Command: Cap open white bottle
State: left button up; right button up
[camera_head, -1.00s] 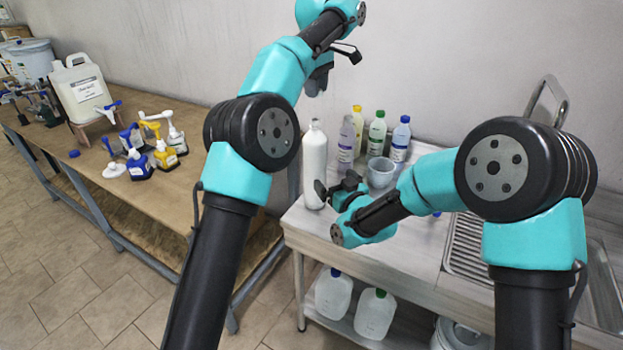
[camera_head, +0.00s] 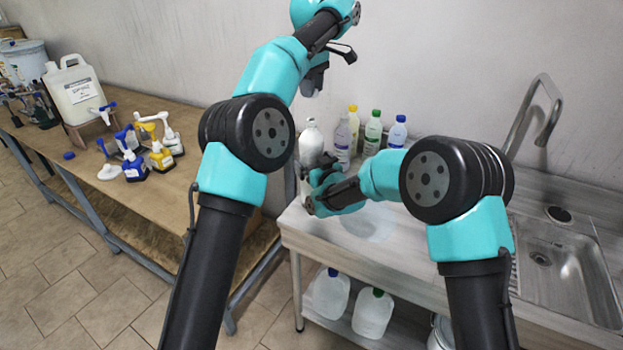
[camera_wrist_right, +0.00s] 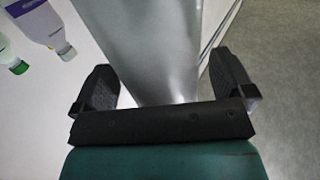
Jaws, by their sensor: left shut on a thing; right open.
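The white bottle (camera_head: 311,142) stands upright at the left end of the grey counter. Its lower part is partly hidden by my right gripper. My right gripper (camera_head: 311,172) is open, with its fingers at the bottle's side. In the right wrist view the pale bottle body (camera_wrist_right: 150,45) lies between the two spread fingers (camera_wrist_right: 165,82), with a gap to each. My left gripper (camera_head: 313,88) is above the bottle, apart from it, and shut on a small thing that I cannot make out. The bottle's mouth is too small to judge.
Several bottles with coloured caps (camera_head: 372,130) stand just behind the white bottle. A sink (camera_head: 560,265) with a tap is at the right. A pale round shape (camera_head: 370,225) shows below my right forearm. Pump bottles (camera_head: 160,155) stand on the wooden bench.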

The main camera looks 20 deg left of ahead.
jog(key=shift+w+a, duration=0.5)
jog(key=shift+c, duration=0.2)
jog(key=c, duration=1.2)
pick_arm(q)
send_over(312, 130)
jog(key=w, duration=0.1)
jog(key=shift+w+a+f, duration=0.1)
jog(key=shift+f, duration=1.15)
jog(key=shift+a+f, duration=0.1)
jog(key=shift+f, duration=1.15)
